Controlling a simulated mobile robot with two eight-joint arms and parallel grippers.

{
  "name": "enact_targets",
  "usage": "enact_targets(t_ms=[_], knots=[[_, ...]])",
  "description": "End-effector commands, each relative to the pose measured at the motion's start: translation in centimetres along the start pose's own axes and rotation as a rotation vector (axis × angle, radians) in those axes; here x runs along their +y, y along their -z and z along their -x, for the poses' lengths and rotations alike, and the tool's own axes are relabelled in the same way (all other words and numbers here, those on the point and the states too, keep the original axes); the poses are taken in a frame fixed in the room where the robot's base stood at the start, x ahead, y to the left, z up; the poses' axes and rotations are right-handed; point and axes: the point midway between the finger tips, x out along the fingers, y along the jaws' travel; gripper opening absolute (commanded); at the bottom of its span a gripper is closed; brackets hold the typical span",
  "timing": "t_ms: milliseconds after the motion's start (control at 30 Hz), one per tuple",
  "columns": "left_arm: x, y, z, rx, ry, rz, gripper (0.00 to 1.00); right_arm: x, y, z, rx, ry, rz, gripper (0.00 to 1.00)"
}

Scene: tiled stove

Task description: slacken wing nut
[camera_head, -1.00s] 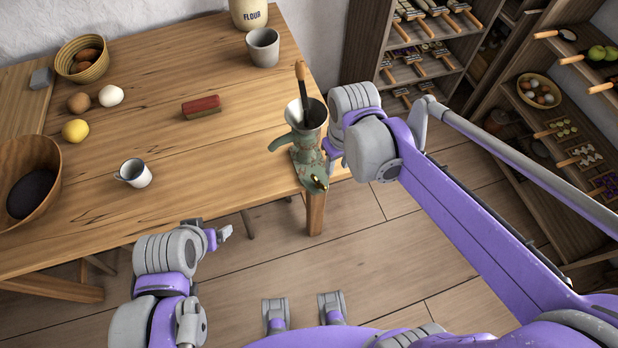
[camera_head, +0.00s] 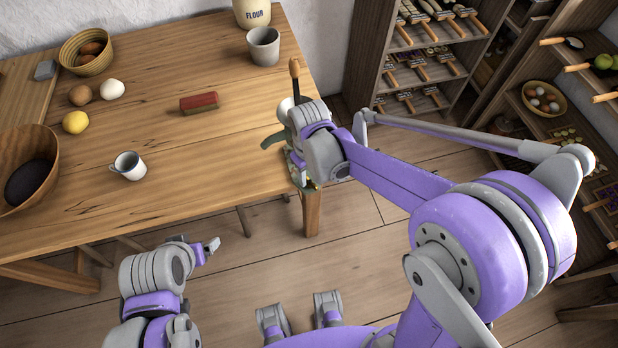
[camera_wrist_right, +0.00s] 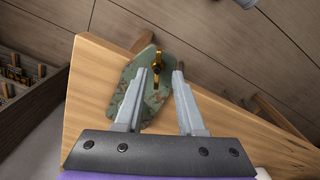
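A green grinder is clamped at the table's front right corner. In the head view my right wrist covers most of it, leaving its spout (camera_head: 272,140) and wooden handle (camera_head: 295,68) visible. In the right wrist view its worn green body (camera_wrist_right: 126,95) shows with the brass wing nut (camera_wrist_right: 157,60). My right gripper (camera_wrist_right: 159,72) is open, its two fingers apart with the wing nut between and just beyond the tips. No contact is visible. My left gripper (camera_head: 211,246) hangs in front of the table, away from the grinder; its finger gap cannot be made out.
The wooden table (camera_head: 210,150) holds a red block (camera_head: 199,103), a white mug (camera_head: 129,166), a lemon (camera_head: 76,122), eggs, bowls, a grey cup (camera_head: 263,46) and a flour jar (camera_head: 252,12). Shelves (camera_head: 420,60) stand at right. Floor before the table is clear.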

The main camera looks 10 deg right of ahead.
Motion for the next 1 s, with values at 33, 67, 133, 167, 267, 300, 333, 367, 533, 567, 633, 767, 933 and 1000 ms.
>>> enact_targets(t_ms=[33,67,133,167,267,300,333,367,533,567,633,767,933,1000], knots=[[0.0,-0.1,-0.1,-0.001,0.0,0.0,0.84,0.0,0.0,-0.7,0.0,0.0,0.0,0.39],[0.0,-0.1,-0.1,-0.001,0.0,0.0,0.84,0.0,0.0,-1.1,0.0,0.0,0.0,0.39],[0.0,-0.1,-0.2,-0.001,0.0,0.0,0.84,0.0,0.0,-1.6,0.0,0.0,0.0,0.39],[0.0,-0.2,-0.2,-0.001,0.0,0.0,0.84,0.0,0.0,-1.8,0.0,0.0,0.0,0.39],[0.0,-0.2,-0.2,-0.001,0.0,0.0,0.84,0.0,0.0,-2.1,0.0,0.0,0.0,0.39],[0.0,-0.2,-0.2,-0.001,0.0,0.0,0.84,0.0,0.0,-2.1,0.0,0.0,0.0,0.39],[0.0,-0.2,-0.2,-0.001,0.0,0.0,0.84,0.0,0.0,-2.1,0.0,0.0,0.0,0.39],[0.0,-0.2,-0.2,-0.001,0.0,0.0,0.84,0.0,0.0,-2.1,0.0,0.0,0.0,0.39],[0.0,-0.2,-0.2,-0.001,0.0,0.0,0.84,0.0,0.0,-2.1,0.0,0.0,0.0,0.33],[0.0,-0.2,-0.2,-0.001,0.0,0.0,0.84,0.0,0.0,-2.1,0.0,0.0,0.0,0.28],[0.0,-0.2,-0.2,-0.001,0.0,0.0,0.84,0.0,0.0,-2.1,0.0,0.0,0.0,0.15],[0.0,-0.2,-0.2,-0.001,0.0,0.0,0.84,-0.1,0.0,-2.1,0.0,0.002,0.0,0.0],[0.0,-0.2,-0.2,-0.001,0.0,0.0,0.84,-0.1,0.0,-2.1,0.0,0.003,0.001,0.0],[0.0,-0.2,-0.2,-0.001,0.0,0.0,0.84,-0.2,0.0,-2.1,0.0,0.004,0.002,0.0]])
